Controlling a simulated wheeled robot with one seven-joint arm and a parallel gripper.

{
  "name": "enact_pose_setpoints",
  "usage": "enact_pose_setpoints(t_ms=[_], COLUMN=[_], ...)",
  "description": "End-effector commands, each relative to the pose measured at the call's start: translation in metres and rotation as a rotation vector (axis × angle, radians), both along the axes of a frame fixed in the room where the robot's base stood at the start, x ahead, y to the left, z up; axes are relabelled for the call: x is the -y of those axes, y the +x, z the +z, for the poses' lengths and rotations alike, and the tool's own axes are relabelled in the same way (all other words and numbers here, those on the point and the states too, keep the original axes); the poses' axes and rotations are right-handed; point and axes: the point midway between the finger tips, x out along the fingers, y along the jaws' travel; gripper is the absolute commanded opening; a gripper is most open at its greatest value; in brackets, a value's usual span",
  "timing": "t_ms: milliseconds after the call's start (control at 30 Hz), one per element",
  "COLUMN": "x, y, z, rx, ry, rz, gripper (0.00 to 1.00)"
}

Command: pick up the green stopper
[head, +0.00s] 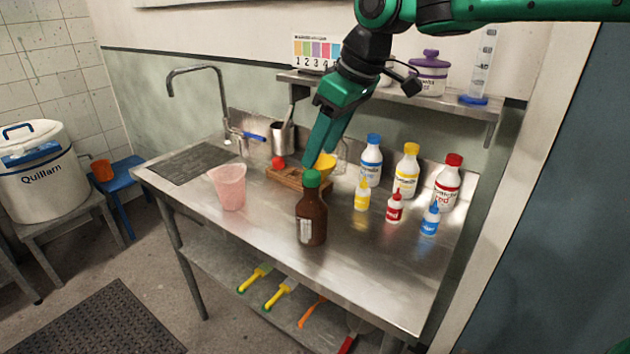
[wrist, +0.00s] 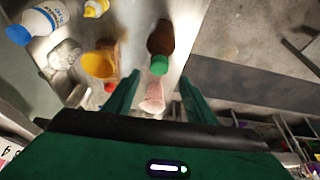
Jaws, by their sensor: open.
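The green stopper (head: 312,178) sits on top of an upright brown bottle (head: 312,218) near the front of the steel table. The stopper (wrist: 159,65) and the brown bottle (wrist: 160,38) also show in the wrist view. My gripper (head: 318,160) is open and empty, pointing down, with its fingertips just above or behind the stopper in the head view. In the wrist view, the stopper appears between and a little beyond the tips of my gripper (wrist: 158,79). I cannot tell the exact gap to it.
A pink beaker (head: 230,186) stands left of the bottle. A wooden rack (head: 286,178) and yellow funnel (head: 325,166) are behind. Small yellow (head: 362,195), red (head: 395,208) and blue (head: 430,219) bottles stand to the right. The front right tabletop is clear.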

Motion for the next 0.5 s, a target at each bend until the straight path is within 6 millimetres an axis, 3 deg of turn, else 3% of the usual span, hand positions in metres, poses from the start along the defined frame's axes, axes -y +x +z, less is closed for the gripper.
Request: enact_pose_setpoints(t_ms=[500], x=[-0.013], y=[0.012], z=[-0.051], rx=[-0.004], ry=[-0.001], rz=[-0.003], gripper=[0.51])
